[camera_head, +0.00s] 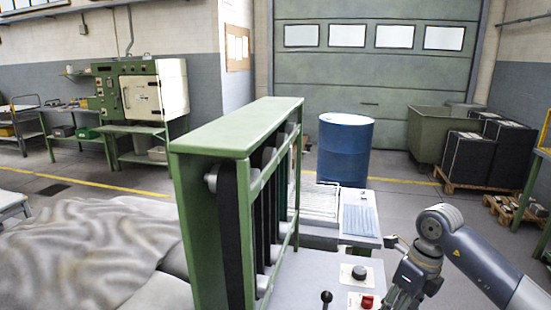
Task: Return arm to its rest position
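My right arm comes in from the lower right, and its gripper (403,290) hangs low beside the control panel (342,285). Its fingertips are not clear at the bottom edge, so I cannot tell whether it is open or shut. I see nothing held in it. The panel carries a black knob (359,272), a red button (367,302) and a black lever (326,297), all left of the gripper. My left arm and gripper are not in view.
A tall green frame (240,142) with black upright strips stands just left of the panel. Behind are a grey keyboard-like unit (360,221) and a blue drum (345,150). Grey rumpled sheeting (80,255) lies at left. Black crates (468,160) stand on a pallet at right.

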